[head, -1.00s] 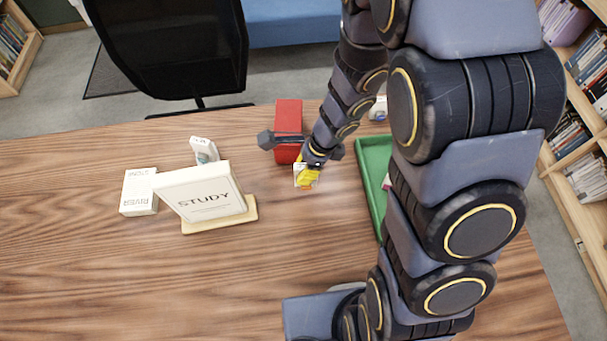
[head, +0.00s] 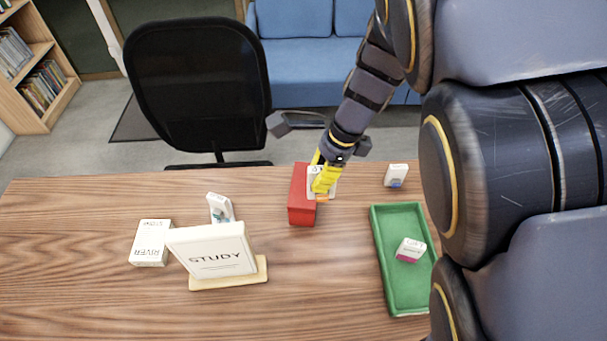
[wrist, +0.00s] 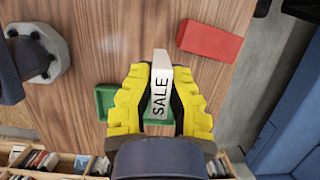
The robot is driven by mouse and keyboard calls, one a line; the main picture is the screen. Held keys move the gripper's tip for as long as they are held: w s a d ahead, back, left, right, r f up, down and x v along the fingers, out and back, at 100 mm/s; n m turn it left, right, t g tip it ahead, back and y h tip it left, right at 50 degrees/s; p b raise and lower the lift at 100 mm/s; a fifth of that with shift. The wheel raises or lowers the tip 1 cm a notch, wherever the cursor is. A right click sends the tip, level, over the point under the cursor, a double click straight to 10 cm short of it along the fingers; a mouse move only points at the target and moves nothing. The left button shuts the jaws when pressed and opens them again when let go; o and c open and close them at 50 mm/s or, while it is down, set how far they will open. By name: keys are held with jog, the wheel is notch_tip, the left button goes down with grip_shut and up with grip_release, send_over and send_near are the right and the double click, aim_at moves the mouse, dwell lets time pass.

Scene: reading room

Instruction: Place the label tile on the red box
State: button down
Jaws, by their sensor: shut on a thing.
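My gripper (head: 326,180) has yellow fingers and is shut on a white label tile (wrist: 160,85) that reads SALE in the wrist view. In the head view the tile (head: 313,183) has an orange lower edge and is partly hidden by the fingers. The red box (head: 302,209) lies at the far edge of the table; the tile overlaps its right side in this view. In the wrist view the red box (wrist: 210,41) is up and to the right, apart from the tile. The tile's height above the table is hard to tell.
A green tray (head: 401,303) holds a small white block (head: 410,250). Another white block (head: 397,175) stands behind it. At left are a STUDY sign (head: 212,250), a RIVER box (head: 151,243) and a small white item (head: 220,208). The middle front of the table (head: 320,290) is clear.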

jog(key=w+f, duration=0.3)
jog(key=w, duration=0.1)
jog(key=w+a+f, duration=0.1)
jog(key=w+f, duration=0.2)
jog(key=w, duration=0.1)
jog(key=w+a+f, duration=0.1)
jog(key=w+f, duration=0.1)
jog(key=w, duration=0.2)
jog(key=shift+f, duration=0.4)
jog(key=shift+w+f, duration=0.1)
jog(key=shift+f, duration=0.1)
jog(key=shift+d+x, duration=0.2)
jog(key=shift+x, duration=0.6)
jog(key=shift+d+x, duration=0.15)
jog(key=shift+x, duration=0.6)
jog(key=shift+w+f, duration=0.1)
jog(key=shift+f, duration=0.15)
jog(key=c, duration=1.2)
grip_release()
jog(key=shift+o, duration=0.2)
